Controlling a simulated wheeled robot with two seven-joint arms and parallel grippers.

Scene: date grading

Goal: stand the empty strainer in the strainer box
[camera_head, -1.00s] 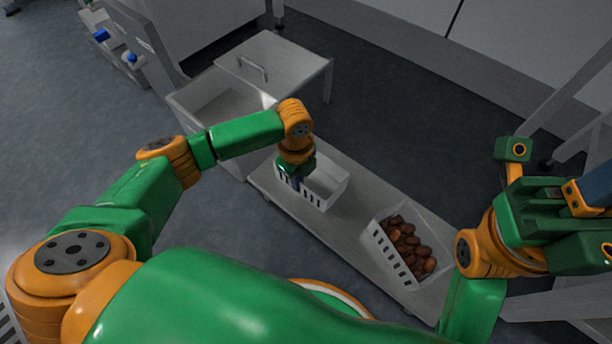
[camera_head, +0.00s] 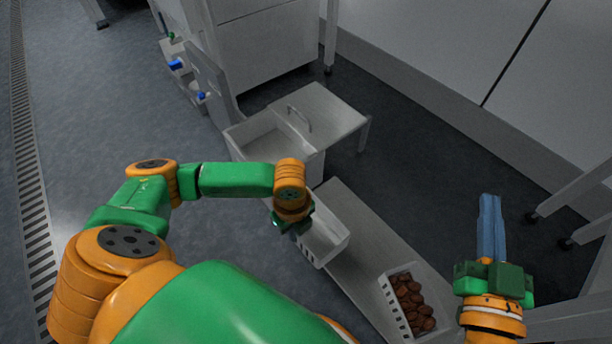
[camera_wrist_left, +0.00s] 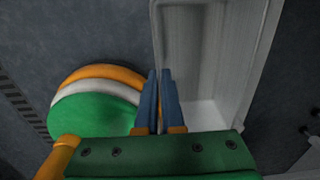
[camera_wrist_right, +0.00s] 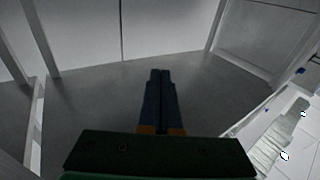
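The empty strainer (camera_head: 331,243), a white basket with slotted sides, is on the low grey bench (camera_head: 358,290). Whether its base touches the bench is unclear. My left gripper (camera_head: 292,226) is at its left side; the left wrist view shows its fingers (camera_wrist_left: 161,100) nearly together with the strainer's thin wall (camera_wrist_left: 156,35) between them. An open pale box (camera_head: 240,147), apparently the strainer box, stands behind the bench; its inside is partly visible. My right gripper (camera_head: 490,225) is shut and empty, away from the strainer; its fingers (camera_wrist_right: 160,100) are together.
A second slotted basket (camera_head: 393,312) full of brown dates (camera_head: 412,305) stands farther along the bench. A grey surface with a handle (camera_head: 299,119) adjoins the open box. A rack with blue items (camera_head: 176,64) is at the back left. Floor is open at left.

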